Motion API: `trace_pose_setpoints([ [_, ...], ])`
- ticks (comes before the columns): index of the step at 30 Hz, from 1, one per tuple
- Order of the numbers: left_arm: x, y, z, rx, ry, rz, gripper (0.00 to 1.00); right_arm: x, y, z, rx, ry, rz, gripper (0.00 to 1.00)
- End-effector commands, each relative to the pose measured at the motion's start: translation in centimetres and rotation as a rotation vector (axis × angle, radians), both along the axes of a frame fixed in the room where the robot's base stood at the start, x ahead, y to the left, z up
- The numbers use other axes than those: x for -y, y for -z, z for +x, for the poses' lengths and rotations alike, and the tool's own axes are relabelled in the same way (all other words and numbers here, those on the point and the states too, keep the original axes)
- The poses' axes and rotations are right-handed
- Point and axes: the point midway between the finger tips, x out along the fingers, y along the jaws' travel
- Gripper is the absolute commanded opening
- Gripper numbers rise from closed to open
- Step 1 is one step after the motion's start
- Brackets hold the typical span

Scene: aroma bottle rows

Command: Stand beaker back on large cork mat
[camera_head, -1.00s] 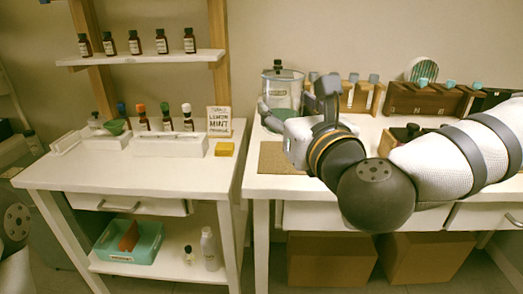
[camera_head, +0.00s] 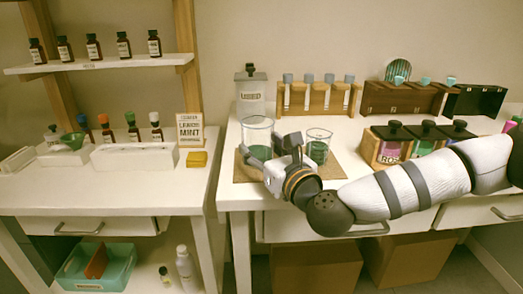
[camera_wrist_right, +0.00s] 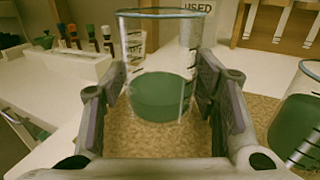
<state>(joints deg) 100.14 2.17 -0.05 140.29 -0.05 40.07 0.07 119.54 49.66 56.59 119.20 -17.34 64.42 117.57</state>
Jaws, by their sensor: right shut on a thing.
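My right gripper (camera_head: 270,154) is shut on a clear glass beaker (camera_head: 257,132) with green liquid in its bottom. In the right wrist view the beaker (camera_wrist_right: 160,55) stands upright between the two fingers (camera_wrist_right: 160,92). It is over the left part of the brown cork mat (camera_head: 243,172); I cannot tell whether its base touches the cork. A smaller beaker with green liquid (camera_head: 318,150) stands on the same mat to the right, apart from the held one; it also shows in the right wrist view (camera_wrist_right: 300,112). My left gripper is out of view.
A lidded jar labelled USED (camera_head: 251,98) stands behind the mat. A wooden rack (camera_head: 318,100) is at the back. A wooden holder with dark-capped bottles (camera_head: 385,150) is right of the mat, behind my arm.

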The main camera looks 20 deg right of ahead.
Motion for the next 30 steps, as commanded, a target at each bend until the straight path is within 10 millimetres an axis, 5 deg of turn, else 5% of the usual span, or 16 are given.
trace_pose_setpoints([
  [11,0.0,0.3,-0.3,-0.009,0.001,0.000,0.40,0.0,0.4,0.0,0.004,0.000,0.000,0.17],
  [12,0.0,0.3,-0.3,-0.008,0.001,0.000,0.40,0.0,0.4,0.0,0.004,0.001,0.000,0.59],
  [15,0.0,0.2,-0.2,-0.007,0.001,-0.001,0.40,0.0,0.3,0.0,0.005,0.001,0.001,0.74],
  [26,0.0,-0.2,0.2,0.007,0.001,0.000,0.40,0.0,-0.6,-0.1,0.009,0.000,0.000,0.74],
  [30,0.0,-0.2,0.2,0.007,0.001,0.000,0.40,0.3,-0.2,-2.3,0.004,0.000,0.001,0.74],
])
